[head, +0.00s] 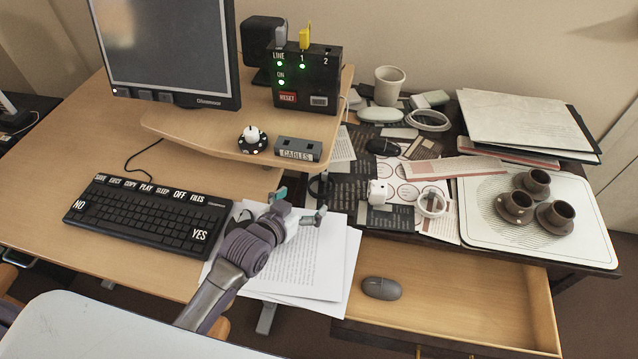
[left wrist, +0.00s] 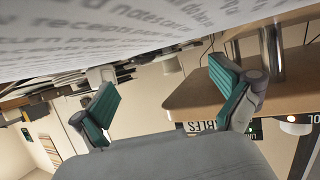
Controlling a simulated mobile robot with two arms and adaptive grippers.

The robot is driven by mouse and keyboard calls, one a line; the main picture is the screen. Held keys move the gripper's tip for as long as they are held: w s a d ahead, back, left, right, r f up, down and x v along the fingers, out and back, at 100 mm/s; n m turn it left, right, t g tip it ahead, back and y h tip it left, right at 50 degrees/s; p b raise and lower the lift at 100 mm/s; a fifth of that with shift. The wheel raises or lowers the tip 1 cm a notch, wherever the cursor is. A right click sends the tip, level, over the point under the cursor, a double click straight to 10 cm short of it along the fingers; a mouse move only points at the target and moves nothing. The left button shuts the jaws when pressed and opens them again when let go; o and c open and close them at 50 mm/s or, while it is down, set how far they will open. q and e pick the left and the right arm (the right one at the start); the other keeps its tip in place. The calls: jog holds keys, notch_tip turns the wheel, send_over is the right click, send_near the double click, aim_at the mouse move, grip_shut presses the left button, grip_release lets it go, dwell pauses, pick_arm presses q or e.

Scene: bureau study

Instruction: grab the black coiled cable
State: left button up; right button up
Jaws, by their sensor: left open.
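A black coiled cable (head: 320,184) lies at the left edge of the cluttered dark surface, just beyond my left gripper in the head view. It is small there, and I cannot make it out in the left wrist view. My left gripper (head: 299,204) is over the white printed sheets, with its teal-tipped fingers spread and nothing between them. It is apart from the cable, on its near side. Its open fingers also show in the left wrist view (left wrist: 170,96). My right gripper is not in view.
Near the cable are a CABLES box (head: 298,150), a dark mouse (head: 383,147), a white charger (head: 378,191) and white coiled cables (head: 432,203). An open drawer (head: 460,300) holds a grey mouse (head: 381,288). The keyboard (head: 148,214) lies left; cups (head: 536,182) stand right.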

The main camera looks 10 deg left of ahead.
aim_at(322, 182)
pick_arm(q)
jog(key=x, duration=0.4)
jog(key=shift+w+d+f, duration=0.1)
jog(key=shift+w+f, duration=0.1)
jog(key=shift+w+d+f, duration=0.1)
jog(key=shift+w+d, duration=0.05)
jog(key=shift+w, duration=0.25)
jog(key=x, duration=0.5)
jog(key=shift+b, duration=0.4)
jog(key=shift+r, duration=0.2)
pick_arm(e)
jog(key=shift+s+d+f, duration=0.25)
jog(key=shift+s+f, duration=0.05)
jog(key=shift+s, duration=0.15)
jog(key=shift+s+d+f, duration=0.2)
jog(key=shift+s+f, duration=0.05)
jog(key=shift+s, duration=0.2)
pick_arm(q)
jog(key=shift+c, duration=1)
jog(key=c, duration=0.9)
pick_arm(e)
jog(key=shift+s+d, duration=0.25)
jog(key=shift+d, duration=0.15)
pick_arm(q)
jog(key=shift+o, duration=0.2)
jog(key=shift+r, duration=0.1)
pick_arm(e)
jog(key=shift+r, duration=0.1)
